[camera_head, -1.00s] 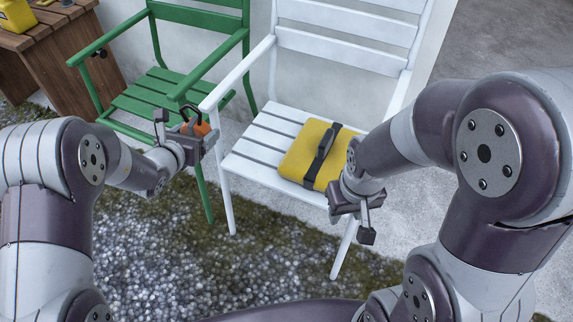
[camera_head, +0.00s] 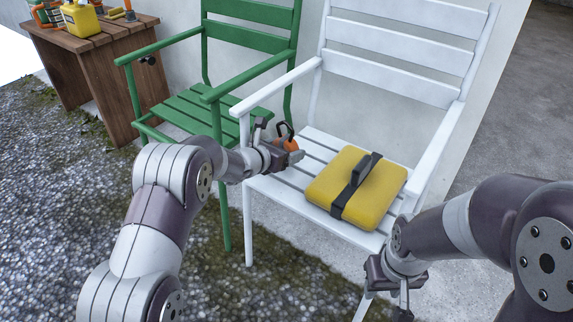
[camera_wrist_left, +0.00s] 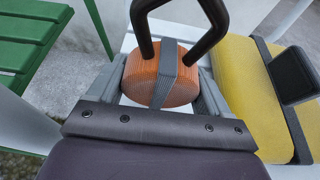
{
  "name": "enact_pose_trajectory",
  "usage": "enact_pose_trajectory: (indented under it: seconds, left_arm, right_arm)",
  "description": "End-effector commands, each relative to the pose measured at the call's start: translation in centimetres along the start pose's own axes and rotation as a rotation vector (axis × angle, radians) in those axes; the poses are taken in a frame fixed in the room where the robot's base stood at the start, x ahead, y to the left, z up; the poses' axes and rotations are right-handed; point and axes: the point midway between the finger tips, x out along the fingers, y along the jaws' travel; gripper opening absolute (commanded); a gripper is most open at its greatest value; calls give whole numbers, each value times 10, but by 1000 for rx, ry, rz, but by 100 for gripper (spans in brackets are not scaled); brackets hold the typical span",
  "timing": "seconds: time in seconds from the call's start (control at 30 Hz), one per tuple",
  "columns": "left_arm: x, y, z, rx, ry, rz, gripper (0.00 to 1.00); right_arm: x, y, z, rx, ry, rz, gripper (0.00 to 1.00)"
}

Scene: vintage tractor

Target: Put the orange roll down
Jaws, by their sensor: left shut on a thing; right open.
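The orange roll (camera_head: 287,144) has a dark looped handle on top and a grey band around it. It also shows in the left wrist view (camera_wrist_left: 146,82), between the two fingers. My left gripper (camera_head: 277,150) is shut on the roll and holds it over the left part of the white chair's slatted seat (camera_head: 283,183). I cannot tell whether the roll touches the seat. My right gripper (camera_head: 404,301) is open and empty, in front of the white chair's right side.
A yellow case (camera_head: 378,189) with a black strap lies on the white seat, right of the roll. A green chair (camera_head: 187,112) stands to the left. A wooden table (camera_head: 75,45) with a yellow container (camera_head: 78,19) is at the far left. The white chair's armrests (camera_head: 275,88) flank the seat.

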Motion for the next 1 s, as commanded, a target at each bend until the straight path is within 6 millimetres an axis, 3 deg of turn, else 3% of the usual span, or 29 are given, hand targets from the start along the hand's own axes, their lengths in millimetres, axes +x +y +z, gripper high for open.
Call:
enact_pose_trajectory:
  seconds: [0.1, 0.2, 0.57, 0.6, 0.63, 0.9, 1.0]
  left_arm:
    - [10, 0, -25, 0, 1, -1, 41]
    - [16, 0, -38, -1, 0, 0, 41]
    - [16, -1, -39, 0, 0, 0, 41]
    - [15, -1, -38, 0, 1, 0, 88]
    - [15, -1, -38, 0, 1, 0, 98]
    - [14, -1, -35, 0, 1, 0, 100]
    - [5, 0, -32, 0, 2, 0, 100]
  right_arm:
    - [19, 0, 2, 0, 0, 0, 43]
    - [28, 0, 4, 0, 0, 0, 43]
    - [29, 0, 4, 0, 0, 0, 43]
    - [28, 0, 3, 0, 0, 0, 43]
    - [27, 0, 3, 0, 0, 0, 43]
    - [24, 0, 3, 0, 0, 0, 43]
    - [18, 0, 2, 0, 0, 0, 43]
